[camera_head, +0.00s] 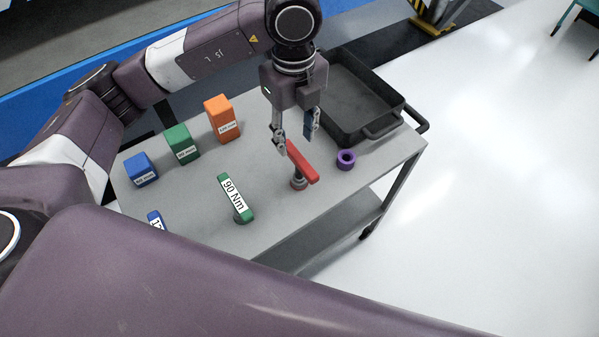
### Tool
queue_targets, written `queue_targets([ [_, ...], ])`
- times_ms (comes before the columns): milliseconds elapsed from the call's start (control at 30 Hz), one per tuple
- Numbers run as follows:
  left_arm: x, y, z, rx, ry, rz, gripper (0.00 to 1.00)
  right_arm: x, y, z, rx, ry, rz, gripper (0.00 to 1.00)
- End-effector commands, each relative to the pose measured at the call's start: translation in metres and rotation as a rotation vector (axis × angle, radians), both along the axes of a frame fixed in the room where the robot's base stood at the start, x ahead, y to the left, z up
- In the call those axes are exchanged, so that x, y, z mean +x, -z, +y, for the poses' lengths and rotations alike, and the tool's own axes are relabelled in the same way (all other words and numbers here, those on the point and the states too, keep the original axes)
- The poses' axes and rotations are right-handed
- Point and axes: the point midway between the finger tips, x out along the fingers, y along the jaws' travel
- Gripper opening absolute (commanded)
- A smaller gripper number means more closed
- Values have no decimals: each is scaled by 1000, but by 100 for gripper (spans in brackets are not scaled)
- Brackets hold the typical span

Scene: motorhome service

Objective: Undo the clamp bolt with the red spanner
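The red spanner (303,163) is a red bar raised above the grey table, lying across the top of a short, round metal post (298,183). I cannot tell whether this post is the clamp bolt. My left gripper (296,138) points down over the far end of the red spanner. Its two fingers are apart, with a gap between them. The spanner's far end is beside or just below the left fingertip; I cannot tell whether they touch. My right gripper is not in view.
A green bar marked 90 Nm (236,198) and a partly hidden blue one (155,219) are nearby. Blue (141,170), green (181,144) and orange (221,119) blocks stand left. A purple ring (346,160) lies right, near a black tray (392,117). My purple body part covers the foreground.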

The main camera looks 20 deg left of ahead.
Motion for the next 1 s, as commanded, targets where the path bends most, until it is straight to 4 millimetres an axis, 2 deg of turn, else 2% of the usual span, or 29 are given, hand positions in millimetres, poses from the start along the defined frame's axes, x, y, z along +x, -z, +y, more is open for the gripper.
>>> queue_targets([
  [33, 0, 17, 0, 0, 0, 0, 38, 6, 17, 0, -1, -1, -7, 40],
  [200, 0, 31, 0, 0, 0, 0, 38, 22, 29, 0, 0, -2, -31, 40],
  [567, 1, 63, -3, 0, -1, 4, 38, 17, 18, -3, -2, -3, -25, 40],
  [800, 3, 99, -7, 0, -1, 4, 38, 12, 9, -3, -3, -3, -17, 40],
  [1000, 4, 107, -7, 1, 0, -1, 38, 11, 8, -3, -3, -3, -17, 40],
])
